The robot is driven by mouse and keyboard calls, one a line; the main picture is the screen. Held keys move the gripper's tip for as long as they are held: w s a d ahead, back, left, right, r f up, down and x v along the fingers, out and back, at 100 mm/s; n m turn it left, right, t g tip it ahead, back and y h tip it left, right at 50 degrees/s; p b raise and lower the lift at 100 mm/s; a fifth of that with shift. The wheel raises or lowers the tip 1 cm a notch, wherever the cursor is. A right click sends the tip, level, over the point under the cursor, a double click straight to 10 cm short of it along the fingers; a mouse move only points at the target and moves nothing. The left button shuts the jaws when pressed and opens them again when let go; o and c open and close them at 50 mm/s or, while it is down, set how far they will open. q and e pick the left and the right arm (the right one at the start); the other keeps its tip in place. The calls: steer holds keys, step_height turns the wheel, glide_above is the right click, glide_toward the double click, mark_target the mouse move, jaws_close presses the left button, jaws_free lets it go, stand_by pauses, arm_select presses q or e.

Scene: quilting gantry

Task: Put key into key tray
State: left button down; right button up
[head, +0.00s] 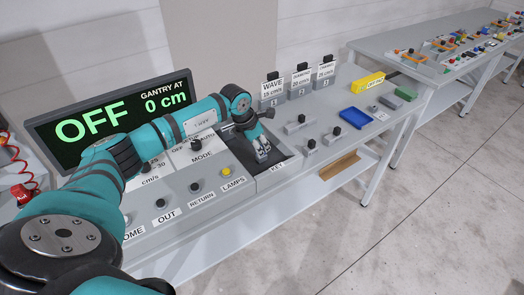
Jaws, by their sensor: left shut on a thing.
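My left gripper (263,156) is shut at the panel section lettered KEY, just above that label. The gripper and wrist cover what it holds, so the key itself cannot be made out clearly. A shallow blue tray (354,118) lies on the bench to the right of the gripper, clearly apart from it; it looks like the key tray and appears empty. My right gripper is out of view.
The OFF display (110,115) stands behind my arm. Black-knobbed blocks (333,136) sit between gripper and tray. WAVE and other numbered cards (270,92) stand behind. A yellow block (367,82) and a green block (405,93) lie beyond the tray.

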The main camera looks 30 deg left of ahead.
arm_select(q)
steer(key=shift+r, duration=0.1)
steer(key=shift+r+p, duration=1)
steer(key=shift+r, duration=0.65)
